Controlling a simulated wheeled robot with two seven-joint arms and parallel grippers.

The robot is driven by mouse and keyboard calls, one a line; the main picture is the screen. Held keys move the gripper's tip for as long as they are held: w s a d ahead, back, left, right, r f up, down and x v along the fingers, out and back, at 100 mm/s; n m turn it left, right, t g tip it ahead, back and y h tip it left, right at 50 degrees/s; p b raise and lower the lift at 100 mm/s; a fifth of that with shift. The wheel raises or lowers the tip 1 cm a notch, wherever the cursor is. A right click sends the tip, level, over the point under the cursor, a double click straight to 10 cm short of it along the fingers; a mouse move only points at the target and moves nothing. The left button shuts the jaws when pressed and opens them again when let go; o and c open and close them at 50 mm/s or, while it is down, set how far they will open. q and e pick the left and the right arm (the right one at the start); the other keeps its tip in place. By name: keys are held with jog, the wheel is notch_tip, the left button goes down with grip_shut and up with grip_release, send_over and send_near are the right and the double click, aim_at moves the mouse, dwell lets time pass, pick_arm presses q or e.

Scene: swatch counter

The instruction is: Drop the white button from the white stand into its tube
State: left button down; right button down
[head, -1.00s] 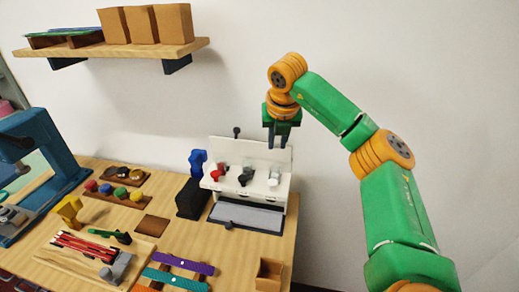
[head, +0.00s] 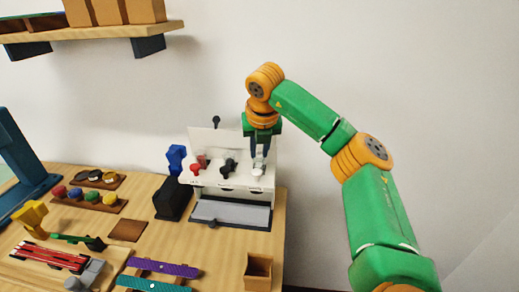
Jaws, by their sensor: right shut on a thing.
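The white stand (head: 235,195) stands toward the back right of the counter, with a raised pale back panel. A red piece (head: 195,168), a black piece (head: 228,168) and a white piece (head: 258,170) sit in a row along its top. The white piece, at the right end, appears to be the white button. My right gripper (head: 260,153) points down from above and is shut on the white piece, which still appears to be at the stand. I cannot make out a tube for it. My left gripper is out of view.
A grey-topped tray (head: 232,214) lies at the stand's front. A black block (head: 172,198) with a blue piece (head: 176,158) is to its left. A small wooden box (head: 258,270) is at the front right. A shelf (head: 100,34) hangs at upper left.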

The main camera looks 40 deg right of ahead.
dwell(0.4)
jog(key=c, duration=0.7)
grip_release()
jog(key=shift+r, duration=0.35)
jog(key=v, duration=0.6)
jog(key=shift+s+a+r, duration=0.15)
jog(key=shift+s+r, duration=0.05)
